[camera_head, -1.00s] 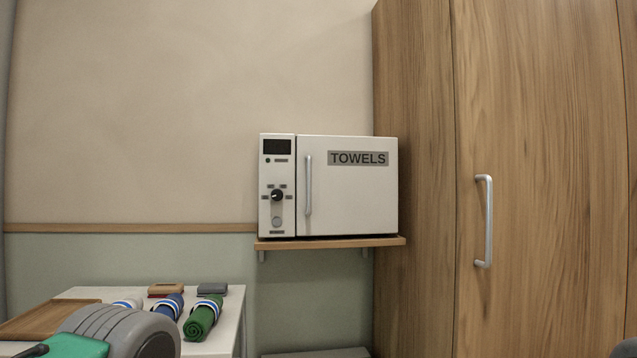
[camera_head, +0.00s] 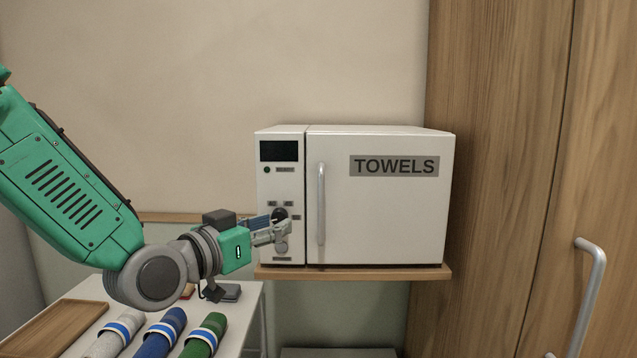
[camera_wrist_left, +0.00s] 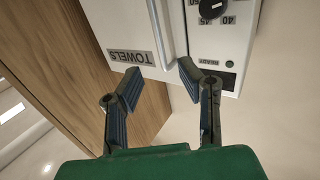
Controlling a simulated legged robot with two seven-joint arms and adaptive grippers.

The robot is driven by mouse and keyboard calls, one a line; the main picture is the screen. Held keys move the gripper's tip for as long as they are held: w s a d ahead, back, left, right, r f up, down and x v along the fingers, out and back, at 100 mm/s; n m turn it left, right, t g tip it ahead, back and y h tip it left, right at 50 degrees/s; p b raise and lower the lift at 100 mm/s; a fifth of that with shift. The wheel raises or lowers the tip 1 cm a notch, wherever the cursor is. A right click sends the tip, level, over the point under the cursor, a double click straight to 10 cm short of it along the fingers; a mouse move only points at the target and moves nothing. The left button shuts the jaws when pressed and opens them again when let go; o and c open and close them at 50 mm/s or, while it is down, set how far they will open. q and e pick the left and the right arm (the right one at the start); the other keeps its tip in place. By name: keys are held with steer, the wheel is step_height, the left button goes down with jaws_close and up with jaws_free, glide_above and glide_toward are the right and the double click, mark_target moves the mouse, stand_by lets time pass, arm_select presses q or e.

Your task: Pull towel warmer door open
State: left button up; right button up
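The white towel warmer (camera_head: 380,215) sits on a wooden wall shelf, its door marked TOWELS and shut. The door's upright silver handle (camera_head: 321,203) is near the door's left edge. My left gripper (camera_head: 280,230) is in front of the control panel, left of the handle, and hides part of the knob. In the left wrist view my left gripper (camera_wrist_left: 158,88) has its two fingers spread apart with nothing between them. The handle (camera_wrist_left: 160,30) shows there beyond the fingertips, and the warmer's panel (camera_wrist_left: 222,40) is at the right. My right gripper is not in view.
A wooden wardrobe (camera_head: 500,170) with a silver handle (camera_head: 588,300) stands right of the warmer. Below left, a white table (camera_head: 238,335) bears a wooden tray (camera_head: 60,330) and rolled white, blue and green towels (camera_head: 205,335). The wooden shelf (camera_head: 400,273) juts out under the warmer.

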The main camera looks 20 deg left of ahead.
mark_target(319, 202)
arm_select(q)
steer(key=p+x, duration=0.1)
steer(key=x, duration=0.7)
steer(key=r+p+x, duration=0.1)
steer(key=x, duration=0.4)
steer(key=shift+d+p, duration=0.1)
steer(key=shift+p, duration=0.25)
steer(key=shift+w+f, duration=0.1)
steer(key=shift+w, duration=0.6)
steer(key=shift+d, duration=0.1)
steer(key=shift+d, duration=0.1)
jaws_close()
